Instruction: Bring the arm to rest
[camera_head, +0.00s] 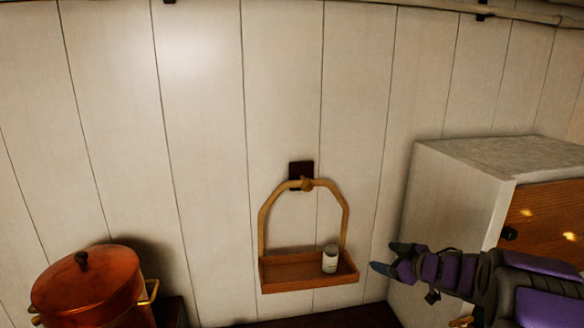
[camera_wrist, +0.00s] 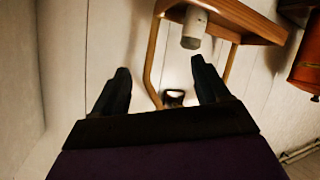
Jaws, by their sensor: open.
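My gripper (camera_head: 388,258) reaches in from the right in the head view, just right of a hanging wooden shelf. In the wrist view my gripper (camera_wrist: 160,80) shows two dark fingers spread apart with nothing held between them. The wooden shelf (camera_head: 290,286) hangs from a yellowish arched handle on a dark wall bracket (camera_head: 301,172). A small white cup or canister (camera_head: 330,258) stands upright near the shelf's right end. The wrist view shows the white canister (camera_wrist: 194,28) and the shelf (camera_wrist: 243,15) beyond the fingertips, seen upside down.
A copper pot (camera_head: 88,290) with a lid and brass handle stands at the lower left. A white cabinet (camera_head: 450,200) with a wooden front stands at the right, behind my arm. White plank wall (camera_head: 200,120) fills the background. Pipes run along the top.

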